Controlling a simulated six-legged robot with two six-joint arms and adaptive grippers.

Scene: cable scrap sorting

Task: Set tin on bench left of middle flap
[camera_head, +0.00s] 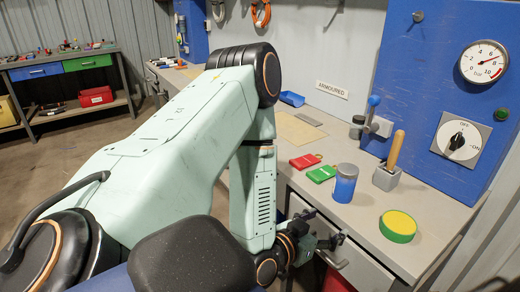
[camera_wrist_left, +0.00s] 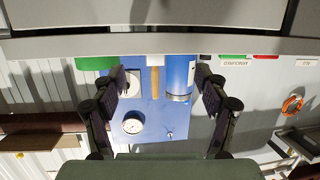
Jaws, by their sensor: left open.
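A blue cylindrical tin with a grey lid (camera_head: 344,183) stands upright on the grey bench (camera_head: 432,206). A low round green tin with a yellow top (camera_head: 398,226) sits nearer the front edge, to its right. My left gripper (camera_head: 328,242) is open and empty in front of the bench front, below the top's edge. In the left wrist view, which is upside down, the blue tin (camera_wrist_left: 180,77) shows beyond the spread fingers (camera_wrist_left: 160,95), apart from them. I cannot pick out a middle flap for certain. My right gripper is out of view.
A wooden-handled tool in a grey block (camera_head: 388,172) stands right of the blue tin. Red (camera_head: 305,161) and green (camera_head: 321,174) flat pieces lie to its left. A blue panel with a gauge (camera_head: 483,62) and switch (camera_head: 459,138) rises behind.

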